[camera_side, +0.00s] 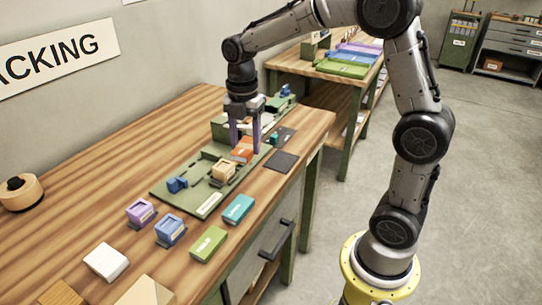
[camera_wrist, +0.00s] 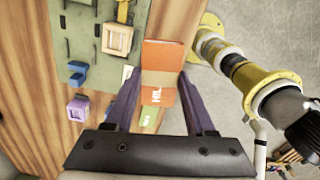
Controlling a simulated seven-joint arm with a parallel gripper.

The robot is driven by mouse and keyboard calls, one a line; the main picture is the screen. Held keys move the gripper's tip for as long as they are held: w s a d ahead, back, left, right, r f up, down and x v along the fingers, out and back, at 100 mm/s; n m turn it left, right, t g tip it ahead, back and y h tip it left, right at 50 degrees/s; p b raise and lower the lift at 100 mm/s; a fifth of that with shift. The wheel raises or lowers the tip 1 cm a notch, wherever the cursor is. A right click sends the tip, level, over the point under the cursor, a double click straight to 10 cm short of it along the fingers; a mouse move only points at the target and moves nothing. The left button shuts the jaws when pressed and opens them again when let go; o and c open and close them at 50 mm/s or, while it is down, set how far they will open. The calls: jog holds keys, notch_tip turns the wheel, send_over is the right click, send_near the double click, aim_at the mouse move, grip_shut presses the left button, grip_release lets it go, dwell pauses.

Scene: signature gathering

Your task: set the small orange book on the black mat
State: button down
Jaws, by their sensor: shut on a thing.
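The small orange book (camera_side: 242,151) is between the two purple fingers of my gripper (camera_side: 246,145) in the side view. In the wrist view my gripper (camera_wrist: 160,80) is shut on the orange book (camera_wrist: 161,60), with white lettering on its near end. In the side view the book appears over or at the right edge of the green board; its exact height is hard to tell. The black mat (camera_side: 285,162) lies flat on the wooden table, to the right of the gripper and near the table's edge. I cannot make out the mat in the wrist view.
A second dark pad (camera_side: 284,135) with a small teal item lies behind the mat. The green board (camera_side: 170,196) carries a blue item (camera_side: 177,184) and a tan block (camera_side: 223,170). A teal book (camera_side: 238,208) and a green book (camera_side: 208,243) lie in front.

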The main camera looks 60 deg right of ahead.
jog(key=s+d+m, duration=0.2)
jog(key=s+d, duration=0.6)
jog(key=s, duration=0.6)
send_over(282, 161)
jog(key=f, duration=0.8)
jog(key=shift+s+a+f, duration=0.1)
jog(key=shift+s+f, duration=0.1)
jog(key=shift+f, duration=0.15)
jog(key=shift+w+f, duration=0.2)
jog(key=shift+f, duration=1.65)
jog(key=shift+f, duration=0.1)
jog(key=shift+c, duration=1.2)
grip_release()
